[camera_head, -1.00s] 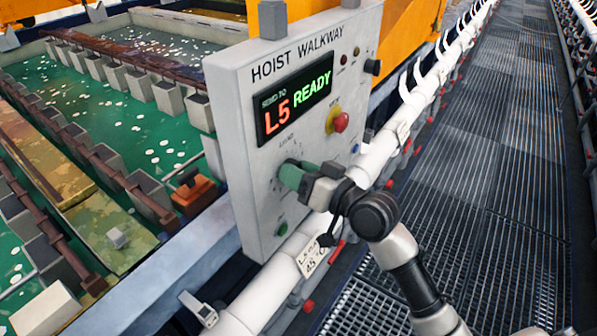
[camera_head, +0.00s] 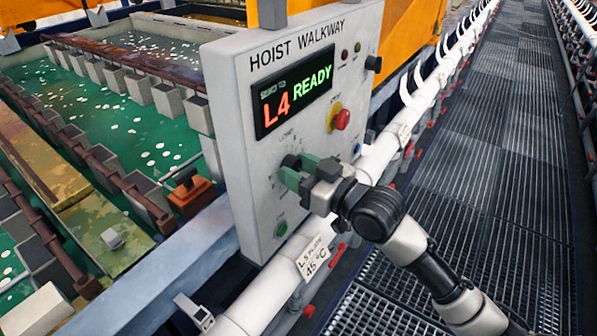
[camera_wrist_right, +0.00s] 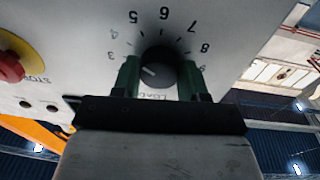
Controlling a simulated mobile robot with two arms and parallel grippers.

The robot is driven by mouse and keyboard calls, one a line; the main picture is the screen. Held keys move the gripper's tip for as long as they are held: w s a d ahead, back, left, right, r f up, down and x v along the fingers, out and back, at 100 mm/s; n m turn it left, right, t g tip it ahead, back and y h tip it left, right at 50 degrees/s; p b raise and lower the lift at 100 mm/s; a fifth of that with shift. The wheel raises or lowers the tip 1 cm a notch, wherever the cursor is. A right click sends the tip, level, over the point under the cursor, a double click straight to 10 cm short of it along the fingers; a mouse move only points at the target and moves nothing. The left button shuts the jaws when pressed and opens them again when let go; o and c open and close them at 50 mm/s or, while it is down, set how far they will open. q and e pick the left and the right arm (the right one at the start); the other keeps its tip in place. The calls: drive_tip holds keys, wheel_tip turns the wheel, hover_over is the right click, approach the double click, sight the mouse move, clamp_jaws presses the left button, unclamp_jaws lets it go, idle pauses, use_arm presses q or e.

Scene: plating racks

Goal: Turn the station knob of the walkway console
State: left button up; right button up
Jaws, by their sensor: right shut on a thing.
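The walkway console (camera_head: 255,195) is a grey panel headed HOIST WALKWAY. Its display (camera_head: 293,98) reads "SEND TO L4 READY". The station knob (camera_wrist_right: 157,68) is black and round with a white pointer line, and a ring of numbers surrounds it in the right wrist view. My right gripper (camera_wrist_right: 157,78) has its green fingers on both sides of the knob, shut on it. In the head view my right gripper (camera_head: 300,172) covers most of the knob at the panel's lower middle. My left gripper is not in view.
A red stop button (camera_head: 341,120) on a yellow base sits above the knob, and a green button (camera_head: 281,228) below it. A white pipe (camera_head: 285,273) runs past the console's front. The grated walkway (camera_head: 480,170) is clear. Green tanks (camera_head: 150,130) lie to the left.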

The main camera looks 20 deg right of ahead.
idle(0.3)
drive_tip(key=o, duration=0.9)
drive_tip(key=shift+o, duration=0.2)
drive_tip(key=shift+s+d, duration=0.15)
drive_tip(key=b+v, duration=0.4)
drive_tip(key=v, duration=0.6)
drive_tip(key=shift+s+d, duration=0.1)
drive_tip(key=shift+s, duration=0.05)
